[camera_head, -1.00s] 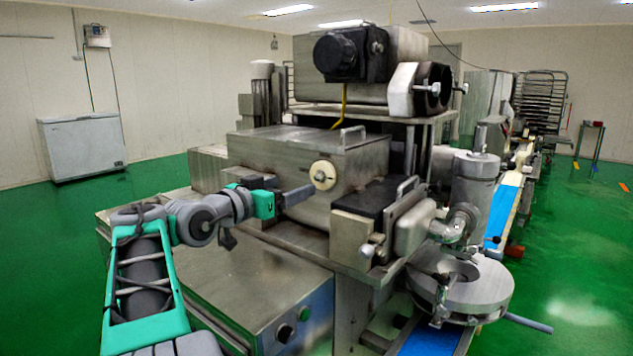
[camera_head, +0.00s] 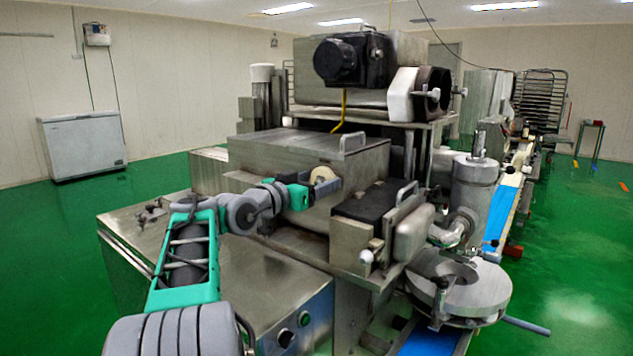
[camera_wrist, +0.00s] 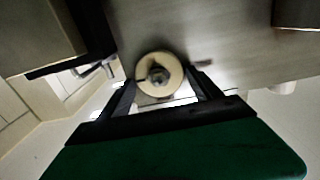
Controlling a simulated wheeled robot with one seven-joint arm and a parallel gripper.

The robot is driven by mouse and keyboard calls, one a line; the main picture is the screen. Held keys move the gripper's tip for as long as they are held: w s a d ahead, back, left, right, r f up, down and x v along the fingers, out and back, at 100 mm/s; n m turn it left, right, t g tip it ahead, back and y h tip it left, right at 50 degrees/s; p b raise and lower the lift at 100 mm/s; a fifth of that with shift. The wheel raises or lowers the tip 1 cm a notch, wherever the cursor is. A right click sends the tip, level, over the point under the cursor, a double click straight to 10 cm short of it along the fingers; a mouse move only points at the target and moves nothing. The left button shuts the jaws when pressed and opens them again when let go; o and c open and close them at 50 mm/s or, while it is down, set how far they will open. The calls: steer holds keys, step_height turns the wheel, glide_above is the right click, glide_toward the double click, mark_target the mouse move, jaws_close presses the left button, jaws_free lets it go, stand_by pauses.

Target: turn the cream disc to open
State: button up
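The cream disc (camera_head: 323,174) is a round knob on the front face of the grey metal box of the machine. In the wrist view the cream disc (camera_wrist: 147,87) faces me with a dark metal bolt at its centre. My gripper (camera_head: 327,188) is at the disc in the head view and covers its lower part. In the wrist view the two dark fingers of my gripper (camera_wrist: 161,78) stand apart, one on each side of the disc, close to its rim. I cannot tell whether they touch it.
A metal handle (camera_head: 352,140) stands on the box's top edge. A black-topped block (camera_head: 372,204) juts out right of the disc. A round metal hopper plate (camera_head: 460,293) is at lower right. The steel cabinet top (camera_head: 215,270) lies below my arm.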

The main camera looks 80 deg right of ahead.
steer(key=c, duration=1)
steer(key=shift+c, duration=0.2)
steer(key=n+p, duration=0.1)
steer(key=n, duration=0.3)
steer(key=shift+w+r+n+p, duration=0.1)
steer(key=shift+n+p, duration=0.2)
steer(key=shift+p, duration=0.1)
steer(key=n+p, duration=0.2)
steer(key=n, duration=0.2)
steer(key=shift+w+d+n, duration=0.1)
steer(key=shift+w+n, duration=0.05)
steer(key=shift+n, duration=0.15)
steer(key=n+p, duration=0.4)
steer(key=n, duration=0.1)
steer(key=shift+w+f+n+p, duration=0.1)
steer(key=shift+f+n+p, duration=0.1)
steer(key=shift+n+p, duration=0.7)
steer(key=shift+f+n+p, duration=0.2)
steer(key=shift+n+p, duration=0.45)
steer(key=shift+n, duration=0.35)
